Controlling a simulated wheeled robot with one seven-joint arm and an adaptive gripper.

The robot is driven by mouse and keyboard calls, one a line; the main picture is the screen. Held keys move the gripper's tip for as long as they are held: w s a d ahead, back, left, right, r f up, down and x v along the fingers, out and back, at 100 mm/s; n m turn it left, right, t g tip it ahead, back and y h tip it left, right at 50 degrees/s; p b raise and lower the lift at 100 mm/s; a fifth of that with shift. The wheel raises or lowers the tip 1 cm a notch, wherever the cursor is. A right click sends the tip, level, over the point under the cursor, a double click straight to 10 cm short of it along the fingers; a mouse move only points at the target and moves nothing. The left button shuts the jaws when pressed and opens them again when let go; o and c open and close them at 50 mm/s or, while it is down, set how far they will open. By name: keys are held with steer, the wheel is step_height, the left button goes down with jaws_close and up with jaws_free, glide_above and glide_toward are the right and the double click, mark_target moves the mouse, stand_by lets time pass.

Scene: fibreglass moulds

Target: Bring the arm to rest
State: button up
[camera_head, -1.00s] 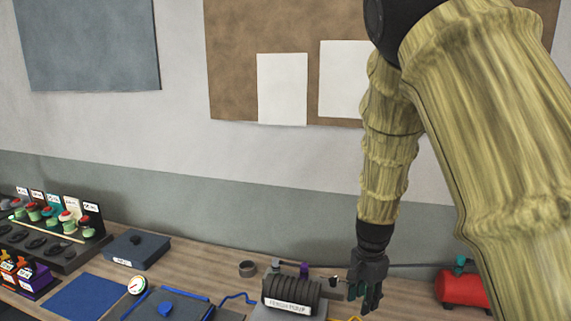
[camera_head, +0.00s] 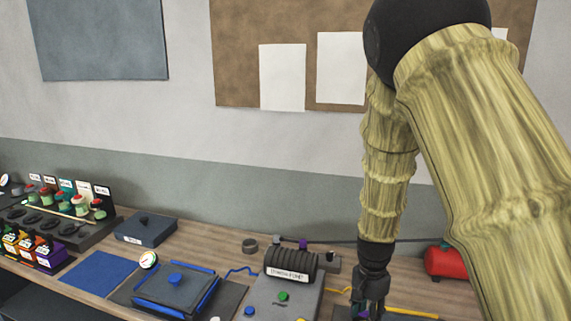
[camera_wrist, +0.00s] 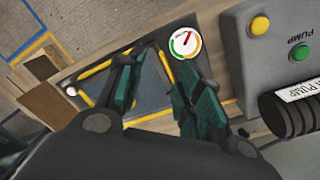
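My arm reaches down on the right of the head view. My gripper (camera_head: 370,296) hangs over the workbench (camera_head: 232,268), to the right of the grey pump unit (camera_head: 284,294); its tips are near the lower picture edge. In the wrist view my gripper (camera_wrist: 157,62) has its two dark green fingers spread apart. Nothing is held between them. Below them is a dark panel with yellow edging (camera_wrist: 152,88), with a round gauge (camera_wrist: 186,43) beside it. The pump unit (camera_wrist: 270,50) with yellow and green buttons is at the right of that view.
A red tank (camera_head: 444,262) stands behind my arm. A blue-edged mould (camera_head: 176,289), a blue mat (camera_head: 98,273), a dark lidded box (camera_head: 146,230) and a rack of red-and-green-topped items (camera_head: 60,210) fill the left of the bench. The wall is behind.

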steer(key=s+d+f+n+b, duration=0.1)
steer(key=s+f+n+b, duration=0.1)
steer(key=s+f, duration=0.6)
steer(key=s+d+f+n+b, duration=0.1)
steer(key=s+f+n+b, duration=0.2)
steer(key=f, duration=0.8)
steer(key=s+d+f+n+b, duration=0.1)
steer(key=s+d+f+b, duration=0.1)
steer(key=s+f, duration=0.6)
steer(key=s+a+f+n+b, duration=0.2)
steer(key=s+f+n+b, duration=0.3)
steer(key=s+f, duration=0.9)
steer(key=s+b, duration=0.1)
steer(key=s, duration=0.2)
steer(key=shift+s+a+f, duration=0.15)
steer(key=shift+f, duration=0.15)
